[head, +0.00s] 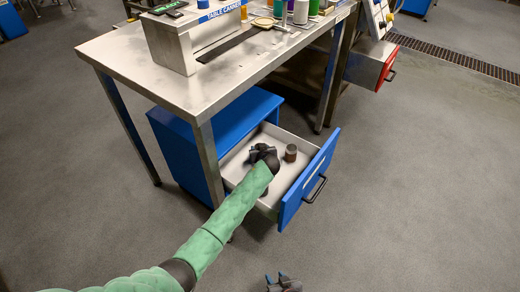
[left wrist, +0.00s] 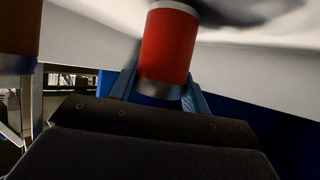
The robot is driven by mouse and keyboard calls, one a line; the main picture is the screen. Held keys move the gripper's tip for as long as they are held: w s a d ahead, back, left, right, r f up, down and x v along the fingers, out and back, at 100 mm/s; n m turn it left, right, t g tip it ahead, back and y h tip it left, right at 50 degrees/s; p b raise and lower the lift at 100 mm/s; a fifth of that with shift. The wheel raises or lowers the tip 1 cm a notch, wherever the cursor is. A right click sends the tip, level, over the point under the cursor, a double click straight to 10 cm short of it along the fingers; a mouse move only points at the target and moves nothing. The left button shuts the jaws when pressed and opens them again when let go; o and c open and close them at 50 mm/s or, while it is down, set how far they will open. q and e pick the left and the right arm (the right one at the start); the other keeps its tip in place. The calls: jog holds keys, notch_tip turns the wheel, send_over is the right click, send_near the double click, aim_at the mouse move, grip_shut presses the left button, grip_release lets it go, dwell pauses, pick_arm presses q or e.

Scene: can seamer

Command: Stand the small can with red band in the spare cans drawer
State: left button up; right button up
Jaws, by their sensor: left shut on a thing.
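The small can with red band (left wrist: 168,48) shows in the left wrist view, between the blue fingers of my left gripper (left wrist: 165,92), which is shut on it. In the head view my left gripper (head: 262,154) is inside the open spare cans drawer (head: 238,160), and its wrist hides the can. I cannot tell whether the can touches the drawer floor. The drawer's pale inside also shows in the left wrist view (left wrist: 245,65). My right gripper (head: 278,280) is at the bottom edge of the head view, empty, its fingers apart, away from the drawer.
A brown can (head: 290,153) stands in the drawer, close to the right of my left gripper. The drawer's blue front (head: 309,180) has a dark handle. A steel table (head: 120,55) stands over the drawer unit. A red-fronted drawer (head: 388,68) is open further back.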

jog(key=shift+w+r, duration=0.15)
jog(key=shift+w, duration=0.05)
pick_arm(q)
jog(key=o, duration=0.9)
jog(key=shift+v, duration=1.2)
jog(key=shift+p+v, duration=0.4)
jog(key=shift+v, duration=2.2)
pick_arm(e)
jog(key=shift+g, duration=0.8)
jog(key=shift+s+d+f, duration=0.15)
jog(key=shift+s+f, duration=0.8)
jog(key=shift+s, duration=0.1)
jog(key=shift+s+d+f, duration=0.1)
jog(key=shift+s+f, duration=0.8)
jog(key=shift+s, duration=0.15)
pick_arm(q)
jog(key=shift+r, duration=0.1)
